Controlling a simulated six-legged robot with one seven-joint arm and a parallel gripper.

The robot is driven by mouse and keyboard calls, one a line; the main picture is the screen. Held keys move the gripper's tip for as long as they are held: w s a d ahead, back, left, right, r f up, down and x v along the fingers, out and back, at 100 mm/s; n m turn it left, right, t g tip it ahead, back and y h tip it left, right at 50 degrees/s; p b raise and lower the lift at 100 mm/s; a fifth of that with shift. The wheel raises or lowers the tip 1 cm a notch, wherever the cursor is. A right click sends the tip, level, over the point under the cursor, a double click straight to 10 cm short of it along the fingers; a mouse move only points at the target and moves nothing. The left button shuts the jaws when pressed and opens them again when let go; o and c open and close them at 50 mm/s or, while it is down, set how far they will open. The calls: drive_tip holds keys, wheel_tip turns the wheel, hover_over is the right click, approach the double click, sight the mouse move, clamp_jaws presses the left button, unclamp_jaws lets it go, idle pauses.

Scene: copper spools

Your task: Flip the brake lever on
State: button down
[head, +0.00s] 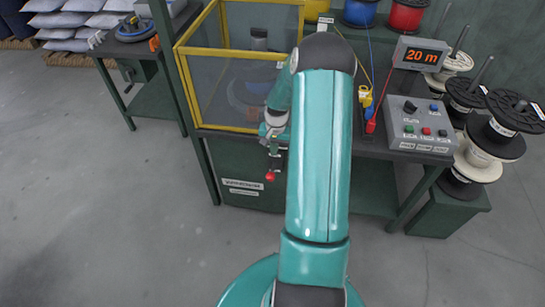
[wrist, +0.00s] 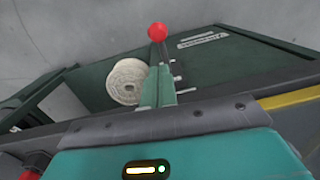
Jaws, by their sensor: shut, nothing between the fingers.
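The brake lever has a red ball knob (head: 270,176) and a dark stem, and stands at the front of the green bench below the yellow-framed guard. The knob also shows in the wrist view (wrist: 157,32), beyond my fingertips. My gripper (head: 272,137) is just above the lever, partly hidden by my own arm. In the wrist view its teal fingers (wrist: 158,75) are shut and empty, lined up with the lever stem. I cannot tell whether they touch it.
A yellow-framed clear guard (head: 183,84) stands on the bench. To its right are a control box (head: 418,128) with buttons and a display reading 20 m (head: 423,55). Stacked spools (head: 492,140) stand at the right. The floor in front is clear.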

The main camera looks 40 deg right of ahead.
hover_over(273, 170)
drive_tip(key=s+a, duration=0.1)
wheel_tip(273, 170, down, 9)
drive_tip(key=shift+a+f, duration=0.1)
drive_tip(key=shift+s+f, duration=0.1)
idle(0.5)
